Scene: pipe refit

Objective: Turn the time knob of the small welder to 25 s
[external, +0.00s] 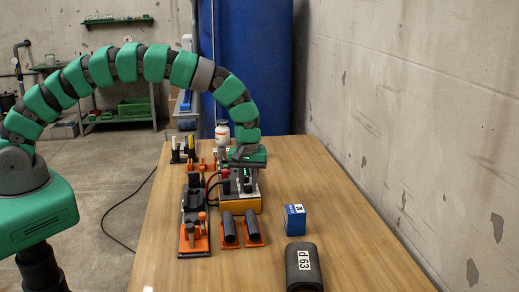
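The small welder is most likely the orange and grey box (248,206) on the table, though no label on it can be read. My gripper (243,186) points down right over it and hides much of its top. Its fingers are too small and crowded to tell whether they are open or shut, or touching anything. I cannot make out the time knob or its scale from here. A small red part (225,172) stands up at the left of the gripper. Dark cables run from the box's left side.
A black and orange clamp tool (194,238) lies left. Two black pipe pieces (228,228) (252,228) rest on orange bases in front. A white bottle (222,134) is behind.

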